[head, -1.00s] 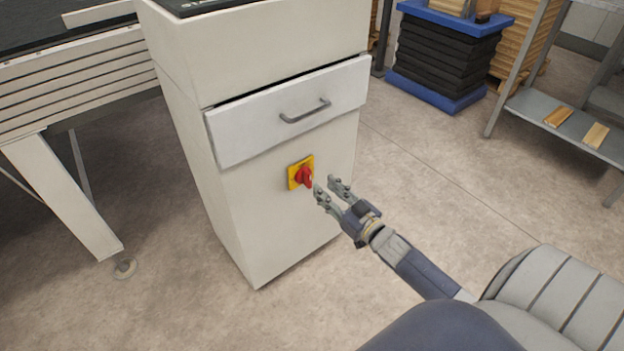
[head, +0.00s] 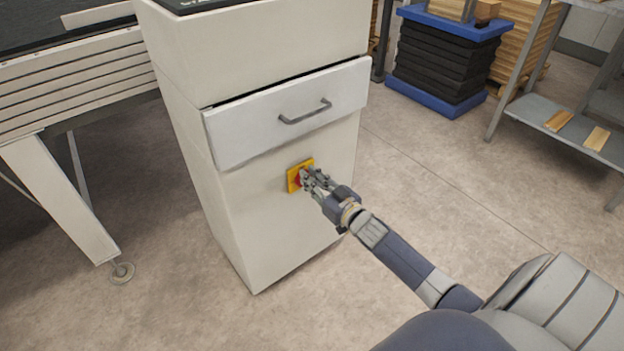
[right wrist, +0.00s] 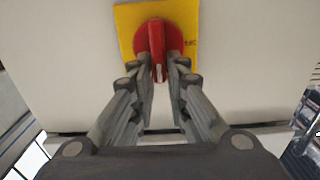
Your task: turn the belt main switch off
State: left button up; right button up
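The belt main switch is a red rotary knob on a yellow square plate (head: 293,181), on the front of a white cabinet (head: 270,225) below its drawer. In the right wrist view the red knob (right wrist: 157,35) has its raised grip bar upright in the picture. My right gripper (head: 309,178) is at the knob and partly hides it in the head view. In the right wrist view its two fingers (right wrist: 158,62) stand one on each side of the bar, apart, with narrow gaps that make contact hard to judge. My left gripper is not in view.
The drawer (head: 290,112) with a grey handle juts slightly above the switch. A conveyor-like machine (head: 75,85) stands at left. A blue-and-black stack (head: 445,60) and a metal shelf (head: 570,130) with wooden pieces stand at back right. The floor between is clear.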

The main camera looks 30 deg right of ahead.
aim_at(297, 183)
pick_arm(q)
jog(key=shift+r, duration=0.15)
pick_arm(e)
jog(key=shift+n, duration=0.4)
grip_shut()
jog(key=n, duration=0.3)
jog(key=a+f+n, duration=0.1)
jog(key=n, duration=0.3)
jog(key=a+n+p, duration=0.1)
jog(key=n, duration=0.2)
jog(key=shift+s+a+f+n, duration=0.1)
jog(key=shift+a+f+n, duration=0.1)
jog(key=shift+n, duration=0.2)
jog(key=n, duration=0.2)
jog(key=f+n+b, duration=0.1)
jog(key=n, duration=0.1)
jog(key=shift+a, duration=0.1)
jog(key=shift+f+n+b, duration=0.15)
jog(key=shift+n+b, duration=0.4)
jog(key=shift+n, duration=0.45)
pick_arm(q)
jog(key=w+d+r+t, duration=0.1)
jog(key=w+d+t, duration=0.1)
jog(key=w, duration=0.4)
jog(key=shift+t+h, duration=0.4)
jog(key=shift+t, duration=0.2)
pick_arm(e)
jog(key=shift+n, duration=0.3)
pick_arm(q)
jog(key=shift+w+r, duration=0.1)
